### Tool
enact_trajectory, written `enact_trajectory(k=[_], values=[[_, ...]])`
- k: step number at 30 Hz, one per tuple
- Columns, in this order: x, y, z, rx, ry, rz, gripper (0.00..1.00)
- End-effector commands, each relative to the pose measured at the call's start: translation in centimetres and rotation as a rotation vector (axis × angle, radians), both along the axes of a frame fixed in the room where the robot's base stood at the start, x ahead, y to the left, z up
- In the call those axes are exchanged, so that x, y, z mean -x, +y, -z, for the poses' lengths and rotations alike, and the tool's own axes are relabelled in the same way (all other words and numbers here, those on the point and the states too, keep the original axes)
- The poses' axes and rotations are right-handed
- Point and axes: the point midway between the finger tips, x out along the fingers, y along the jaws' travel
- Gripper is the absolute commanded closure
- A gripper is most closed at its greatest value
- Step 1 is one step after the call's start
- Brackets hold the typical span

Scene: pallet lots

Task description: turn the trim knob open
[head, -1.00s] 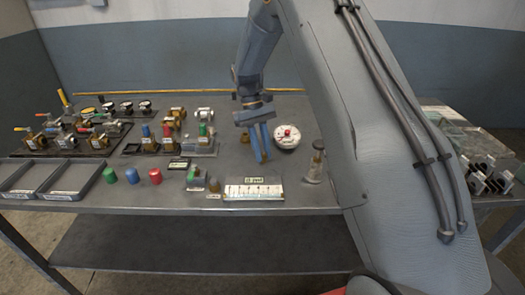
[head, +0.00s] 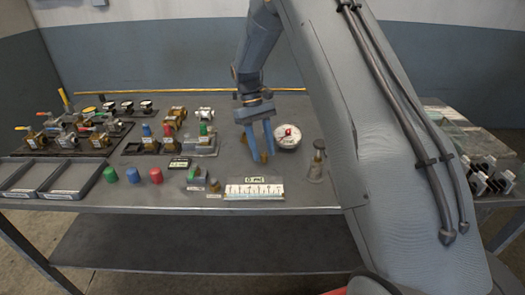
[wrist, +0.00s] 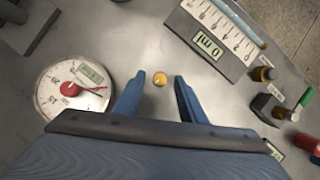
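A small round brass knob (wrist: 160,79) with a yellowish top stands on the bench, between and just beyond my fingertips in the wrist view. In the head view the brass piece (head: 263,157) shows beside my fingertips. A white round dial (head: 287,143) with a raised red knob (head: 288,132) stands right of my gripper; the wrist view shows its red centre and pointer (wrist: 70,89). No label reads "trim", so I cannot tell for sure which is the trim knob. My gripper (head: 258,154) points down, open and empty; I see no contact with the brass knob.
A white scale plate (head: 254,192) lies in front of my gripper. Green, blue and red caps (head: 132,175) and valve sets (head: 190,139) stand to the left. Bare bench lies around the brass knob.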

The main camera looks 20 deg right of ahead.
Motion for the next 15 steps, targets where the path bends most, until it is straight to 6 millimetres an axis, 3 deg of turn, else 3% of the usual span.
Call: enact_trajectory(k=[9, 15], values=[[-2.0, 0.6, -4.5, -0.001, -0.004, -0.001, 0.63], [-2.6, 0.8, -6.3, -0.001, -0.002, -0.001, 0.63]])
